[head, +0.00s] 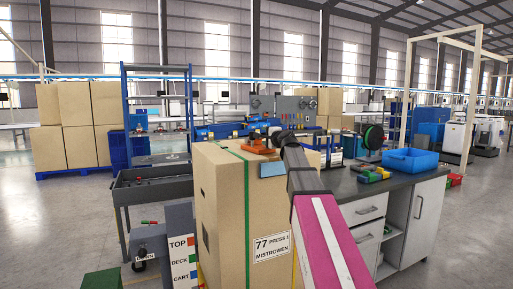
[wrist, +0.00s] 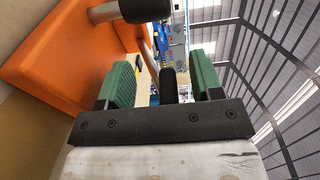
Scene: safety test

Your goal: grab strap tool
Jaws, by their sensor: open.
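The strap tool, an orange body with a dark top (head: 258,149), sits on top of a tall cardboard box (head: 222,200) with a green strap around it. In the wrist view its orange body (wrist: 55,60) fills the upper left, close to the camera, with black cylindrical parts and a metal rod. My gripper (head: 279,138) is just right of the tool in the head view. In the wrist view its green-padded fingers (wrist: 162,82) are open. A black cylindrical grip (wrist: 168,85) shows between them, with a gap on each side; its depth is hard to judge.
A light-blue block (head: 271,169) is at the box's top front edge. A grey workbench (head: 400,187) with a blue bin (head: 408,161) stands right. A dark cart (head: 150,190) stands left, and a sign panel (head: 182,258) is at the front left.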

